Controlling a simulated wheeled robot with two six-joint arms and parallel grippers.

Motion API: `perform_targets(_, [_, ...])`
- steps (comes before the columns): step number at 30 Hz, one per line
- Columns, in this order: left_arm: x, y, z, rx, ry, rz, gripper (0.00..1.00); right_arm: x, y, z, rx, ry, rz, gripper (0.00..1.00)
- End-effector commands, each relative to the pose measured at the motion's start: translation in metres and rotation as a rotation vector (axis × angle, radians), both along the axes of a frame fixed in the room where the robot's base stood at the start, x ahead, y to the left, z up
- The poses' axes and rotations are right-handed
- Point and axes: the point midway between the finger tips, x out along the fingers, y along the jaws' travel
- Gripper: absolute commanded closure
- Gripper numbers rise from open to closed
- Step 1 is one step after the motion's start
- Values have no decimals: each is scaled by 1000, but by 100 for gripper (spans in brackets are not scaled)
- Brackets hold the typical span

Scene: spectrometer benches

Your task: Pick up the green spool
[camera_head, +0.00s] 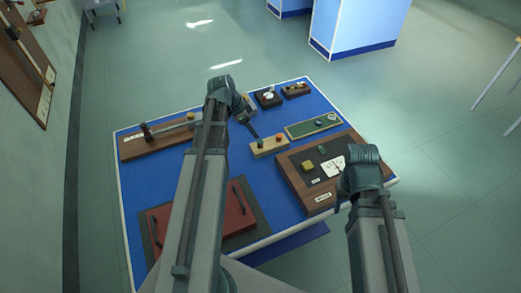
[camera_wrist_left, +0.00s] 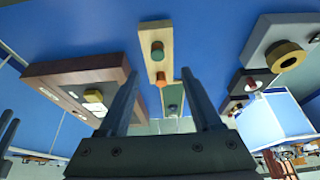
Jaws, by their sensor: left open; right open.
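The green spool (camera_wrist_left: 157,50) stands on one end of a pale wooden block in the left wrist view. An orange-red spool (camera_wrist_left: 162,79) stands on the same block. In the head view the pale block (camera_head: 269,149) lies near the middle of the blue bench, with the orange-red spool on its right part; the green spool is small there. My left gripper (camera_wrist_left: 162,95) is open and empty, its fingers pointing toward the block, apart from the green spool. It is above the bench in the head view (camera_head: 250,120). My right gripper (camera_head: 343,188) is open, over the front of the wooden meter box.
The blue bench (camera_head: 222,152) holds a wooden meter box (camera_head: 305,188) right of the block, a green board (camera_head: 302,130), a dark box (camera_head: 267,98), a long wooden rail (camera_head: 160,146) and a red panel (camera_head: 236,220).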

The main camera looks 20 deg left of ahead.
Motion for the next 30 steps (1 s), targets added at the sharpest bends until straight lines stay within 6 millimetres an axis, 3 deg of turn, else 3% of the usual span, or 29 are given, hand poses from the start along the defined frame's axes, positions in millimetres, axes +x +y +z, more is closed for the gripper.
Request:
perform_targets(1, [3,-2,-16,0,0,-1,34,0,0,-16,0,0,0,53])
perform_targets(4, [7,-6,-29,0,0,0,34,0,0,-29,0,0,0,53])
perform_targets(17, [11,-11,-41,0,0,0,34,0,0,-41,0,0,0,53])
perform_targets(30, [19,-22,-86,1,1,0,34,0,0,-86,0,0,0,53])
